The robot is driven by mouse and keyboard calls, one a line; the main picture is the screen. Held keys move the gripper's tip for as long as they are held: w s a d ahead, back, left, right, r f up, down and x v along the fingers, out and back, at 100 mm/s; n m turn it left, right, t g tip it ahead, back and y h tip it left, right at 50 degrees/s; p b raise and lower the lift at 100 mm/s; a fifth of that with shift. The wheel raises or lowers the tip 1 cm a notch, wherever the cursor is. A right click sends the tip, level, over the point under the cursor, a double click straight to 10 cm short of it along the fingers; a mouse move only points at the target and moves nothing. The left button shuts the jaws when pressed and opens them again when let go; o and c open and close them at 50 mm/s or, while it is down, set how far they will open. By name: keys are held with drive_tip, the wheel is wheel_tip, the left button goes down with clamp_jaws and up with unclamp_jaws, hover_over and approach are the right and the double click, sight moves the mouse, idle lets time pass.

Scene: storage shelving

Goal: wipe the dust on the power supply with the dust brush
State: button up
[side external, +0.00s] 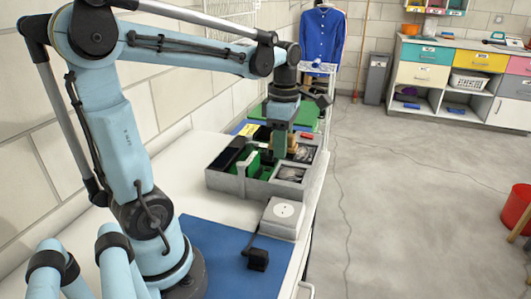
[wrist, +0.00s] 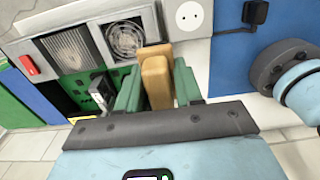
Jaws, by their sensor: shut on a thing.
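My gripper (wrist: 158,88) has green fingers shut on the tan wooden handle of the dust brush (wrist: 157,75) in the wrist view. The brush's bristles are hidden from that camera. In the side view my gripper (side external: 280,142) points down over the far part of an open grey computer case (side external: 228,183), and a bit of the tan brush (side external: 292,143) shows beside it. A grey unit with a round fan grille, which looks like the power supply (wrist: 125,38), sits in the case next to a finned grey part (wrist: 68,48). I cannot tell whether the brush touches anything.
A white socket box (side external: 282,216) stands in front of the case, with a black plug (side external: 257,259) on the blue mat (side external: 215,245). A wall stands left of the bench, with open floor to the right.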

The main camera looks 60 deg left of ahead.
hover_over(296, 166)
drive_tip(key=s, duration=0.2)
drive_tip(key=w+f, duration=0.1)
drive_tip(key=shift+a+f, duration=0.2)
drive_tip(key=shift+f, duration=1.8)
drive_tip(key=shift+a+f, duration=0.15)
drive_tip(key=shift+f, duration=1.8)
drive_tip(key=shift+s+d+r, duration=0.1)
drive_tip(key=shift+s+d, duration=0.1)
drive_tip(key=shift+d, duration=0.05)
drive_tip(key=shift+c, duration=0.3)
drive_tip(key=shift+s+d, duration=0.55)
drive_tip(key=shift+s+d+f, duration=0.2)
drive_tip(key=shift+s+d, duration=1.35)
drive_tip(key=shift+d, duration=0.05)
drive_tip(key=shift+w+a, duration=2.45)
drive_tip(key=shift+a, duration=0.05)
drive_tip(key=shift+w+d, duration=0.25)
drive_tip(key=shift+d, duration=0.15)
drive_tip(key=shift+s+d, duration=2.35)
drive_tip(key=shift+d, duration=0.1)
drive_tip(key=shift+w+a, duration=2.45)
drive_tip(key=shift+a, duration=0.05)
wheel_tip(296, 166, up, 3)
drive_tip(key=shift+s+d+r, duration=0.1)
drive_tip(key=shift+r, duration=2.5)
